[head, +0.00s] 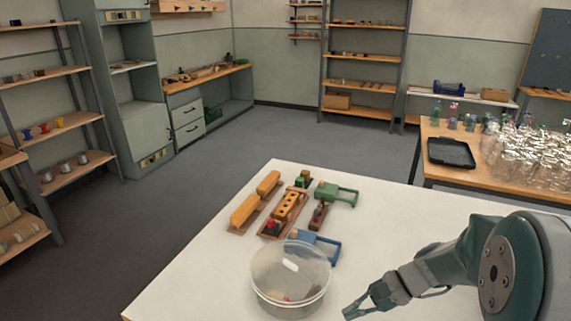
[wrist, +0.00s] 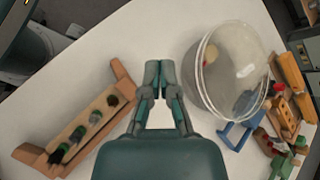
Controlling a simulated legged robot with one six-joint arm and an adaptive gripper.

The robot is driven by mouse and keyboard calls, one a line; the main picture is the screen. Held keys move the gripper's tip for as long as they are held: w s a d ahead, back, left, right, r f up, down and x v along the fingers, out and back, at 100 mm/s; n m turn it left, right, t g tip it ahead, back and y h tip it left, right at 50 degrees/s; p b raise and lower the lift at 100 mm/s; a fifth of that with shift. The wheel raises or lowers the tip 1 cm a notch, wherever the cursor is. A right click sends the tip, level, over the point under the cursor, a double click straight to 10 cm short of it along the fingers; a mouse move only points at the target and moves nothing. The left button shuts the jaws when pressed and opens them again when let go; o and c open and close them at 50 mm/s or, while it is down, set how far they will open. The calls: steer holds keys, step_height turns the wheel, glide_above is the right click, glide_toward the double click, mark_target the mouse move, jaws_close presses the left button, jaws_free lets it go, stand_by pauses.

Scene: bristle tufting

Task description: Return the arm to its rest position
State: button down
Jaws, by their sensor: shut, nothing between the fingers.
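My gripper (head: 356,309) shows at the lower right of the head view, over the white table (head: 170,285). It is shut and empty; in the wrist view its fingers (wrist: 159,75) meet at the tips. To its left in the head view stands a clear round tub (head: 290,270) with a few small things at its bottom. The tub is to the right of my gripper in the wrist view (wrist: 226,75), apart from it. My arm reaches in from the right edge of the head view.
Beyond the tub lie orange wooden blocks (head: 285,212), a green clamp-like tool (head: 336,193) and a blue one (head: 318,245). In the wrist view a wooden rack (wrist: 85,130) with dark and green tufts lies left of my gripper. A side table (head: 475,170) holds many clear jars.

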steer(key=s+d+r+n+t+h, duration=0.1)
steer(key=s+r+n+t+h, duration=0.5)
steer(key=s+r+n+h, duration=0.4)
steer(key=shift+s+d+r+n, duration=0.25)
steer(key=shift+s+r+n, duration=0.15)
steer(key=shift+s+r, duration=0.85)
